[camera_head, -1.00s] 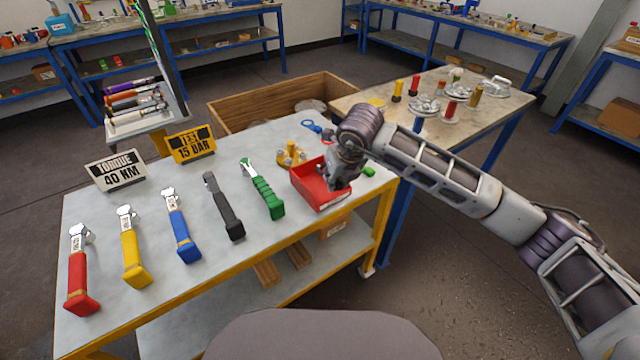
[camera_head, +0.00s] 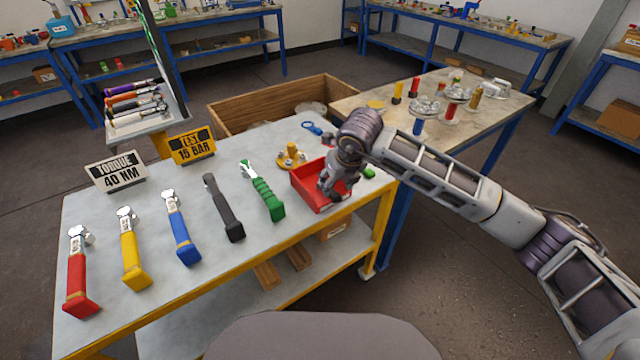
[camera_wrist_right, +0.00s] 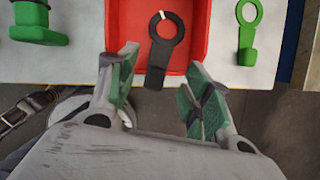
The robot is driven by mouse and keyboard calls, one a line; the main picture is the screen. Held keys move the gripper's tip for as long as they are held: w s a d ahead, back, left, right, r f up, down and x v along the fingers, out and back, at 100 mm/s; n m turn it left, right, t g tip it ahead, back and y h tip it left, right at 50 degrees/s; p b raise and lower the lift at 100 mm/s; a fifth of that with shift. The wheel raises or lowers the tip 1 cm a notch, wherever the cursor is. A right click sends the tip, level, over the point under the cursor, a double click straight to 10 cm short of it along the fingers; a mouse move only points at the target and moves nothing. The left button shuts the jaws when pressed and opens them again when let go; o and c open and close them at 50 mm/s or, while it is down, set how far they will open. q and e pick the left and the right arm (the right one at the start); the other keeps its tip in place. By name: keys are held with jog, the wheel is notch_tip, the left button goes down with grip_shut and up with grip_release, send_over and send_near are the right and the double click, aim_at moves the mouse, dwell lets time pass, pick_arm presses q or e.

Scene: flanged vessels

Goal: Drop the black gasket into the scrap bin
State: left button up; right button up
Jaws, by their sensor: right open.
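The black gasket (camera_wrist_right: 158,58), a ring with a flat tab, shows in the right wrist view over the red bin (camera_wrist_right: 125,30), its tab end crossing the bin's near edge. I cannot tell whether it rests there or is above it. The red bin (camera_head: 308,193) stands at the right end of the grey table in the head view. My right gripper (camera_head: 331,188) is over the bin; in the wrist view its green-padded fingers (camera_wrist_right: 162,75) are spread, with the gasket beyond and between them, not clasped. The gasket is not discernible in the head view. My left gripper is out of view.
A green gasket (camera_wrist_right: 247,35) lies right of the bin; a blue one (camera_head: 312,127) lies behind it. A yellow flanged part (camera_head: 291,158) is behind left. Several wrenches, including the green one (camera_head: 262,190), line the table. A wooden crate (camera_head: 235,115) stands behind.

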jog(key=v, duration=1.2)
dwell(1.0)
